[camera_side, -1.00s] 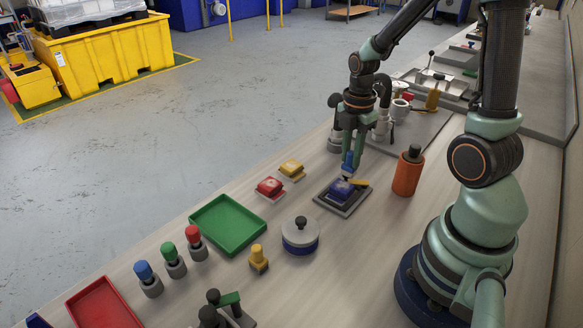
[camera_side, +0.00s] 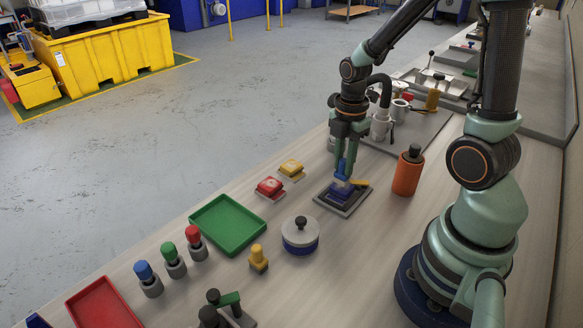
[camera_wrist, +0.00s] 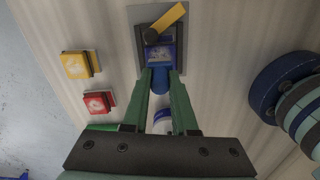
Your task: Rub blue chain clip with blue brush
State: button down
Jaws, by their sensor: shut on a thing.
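My gripper (camera_side: 346,160) is shut on the blue brush, holding it by its blue handle (camera_side: 341,167) with the head down. The handle also shows between my fingers in the wrist view (camera_wrist: 161,80). The blue chain clip (camera_side: 339,193) sits in a dark square fixture (camera_side: 350,208) with a yellow lever (camera_side: 360,183). The brush head is right over the clip and hides part of it. I cannot tell for sure whether the bristles touch it. In the wrist view the fixture (camera_wrist: 140,36) lies just beyond my fingertips.
A red block (camera_side: 270,187) and a yellow block (camera_side: 291,168) sit on small plates left of the fixture. A green tray (camera_side: 228,225), a round blue-and-grey pot (camera_side: 300,238) and an orange cylinder (camera_side: 408,172) stand nearby. Bare table lies in front of the fixture.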

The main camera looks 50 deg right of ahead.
jog(key=shift+a+f, duration=0.1)
jog(key=shift+a, duration=1.25)
jog(key=shift+d, duration=0.1)
jog(key=shift+d+f, duration=0.15)
jog(key=shift+d, duration=2.65)
jog(key=shift+s+d, duration=0.1)
jog(key=shift+d, duration=0.05)
jog(key=shift+s+a+f, duration=0.1)
jog(key=shift+a+f, duration=0.05)
jog(key=shift+a, duration=1.4)
jog(key=shift+s+a+f, duration=0.1)
jog(key=shift+a, duration=1.4)
